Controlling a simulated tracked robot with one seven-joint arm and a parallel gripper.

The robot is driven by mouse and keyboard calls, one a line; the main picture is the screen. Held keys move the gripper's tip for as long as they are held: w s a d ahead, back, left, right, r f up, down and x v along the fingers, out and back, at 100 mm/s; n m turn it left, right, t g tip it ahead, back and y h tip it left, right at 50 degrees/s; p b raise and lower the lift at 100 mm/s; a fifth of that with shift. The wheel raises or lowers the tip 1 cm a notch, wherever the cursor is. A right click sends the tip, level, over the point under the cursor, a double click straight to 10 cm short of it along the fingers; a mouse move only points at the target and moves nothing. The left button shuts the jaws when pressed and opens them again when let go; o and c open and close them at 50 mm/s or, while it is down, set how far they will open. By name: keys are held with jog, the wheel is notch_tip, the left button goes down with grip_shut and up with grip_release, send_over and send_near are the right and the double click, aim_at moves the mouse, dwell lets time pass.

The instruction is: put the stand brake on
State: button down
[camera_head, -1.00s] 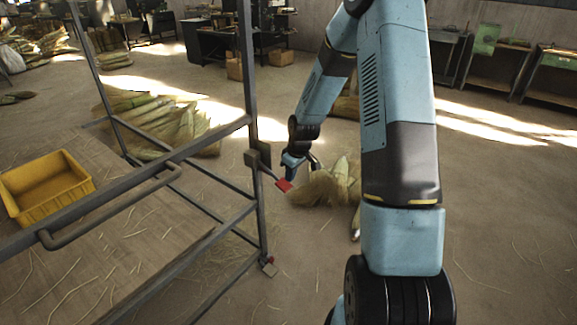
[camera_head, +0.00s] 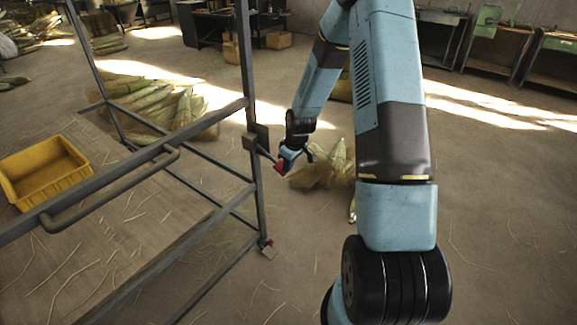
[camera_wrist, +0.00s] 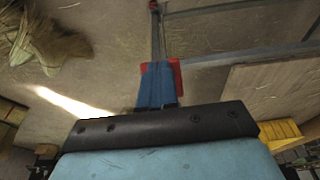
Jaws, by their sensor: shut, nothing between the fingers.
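The stand is a grey metal frame (camera_head: 247,75) at the left of the head view. A short brake lever with a red end (camera_head: 280,167) juts from a dark block on its right post. My gripper (camera_head: 286,159) is shut and empty, its blue fingertips right at the red end and covering part of it. In the wrist view the blue fingers of my gripper (camera_wrist: 157,83) lie in front of the red lever end (camera_wrist: 176,72), which shows at their edges. I cannot tell whether they touch.
A yellow bin (camera_head: 45,172) sits on the stand's left side. Bundles of broom straw lie behind the post (camera_head: 165,105) and beyond my gripper (camera_head: 328,167). Workbenches (camera_head: 500,45) line the back. The floor right of my arm is open.

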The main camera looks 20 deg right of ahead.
jog(key=shift+s+f, duration=0.15)
jog(key=s+d+r, duration=0.6)
jog(key=s+r, duration=0.1)
jog(key=r, duration=0.2)
jog(key=shift+s+r, duration=0.2)
jog(key=shift+s, duration=0.2)
dwell(0.4)
